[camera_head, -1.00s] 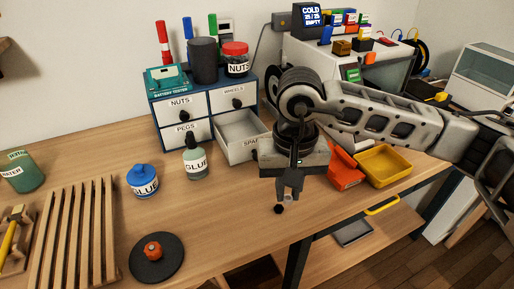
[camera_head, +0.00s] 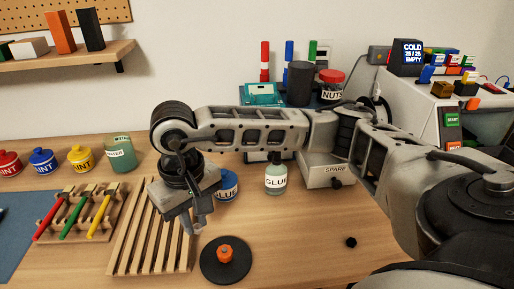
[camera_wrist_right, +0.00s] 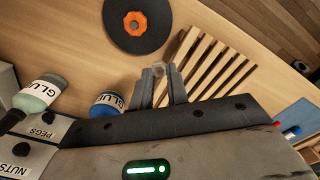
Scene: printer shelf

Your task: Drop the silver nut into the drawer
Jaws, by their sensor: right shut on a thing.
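My right gripper (camera_head: 193,228) is above the slatted wooden rack on the bench, left of the black disc. It also shows in the right wrist view (camera_wrist_right: 161,74). Its fingers are shut on a small silver nut (camera_wrist_right: 159,68), which shows only partly between the fingertips. The drawer labelled SPARE (camera_head: 326,177) stands pulled out of the small cabinet, right of and behind the gripper. My right arm crosses in front of the cabinet and hides most of it and the drawer's inside. My left gripper is not in view.
A black disc with an orange knob (camera_head: 224,256) lies near the gripper. Glue bottles (camera_head: 276,178) stand before the cabinet. A small black piece (camera_head: 351,242) lies on open bench at right.

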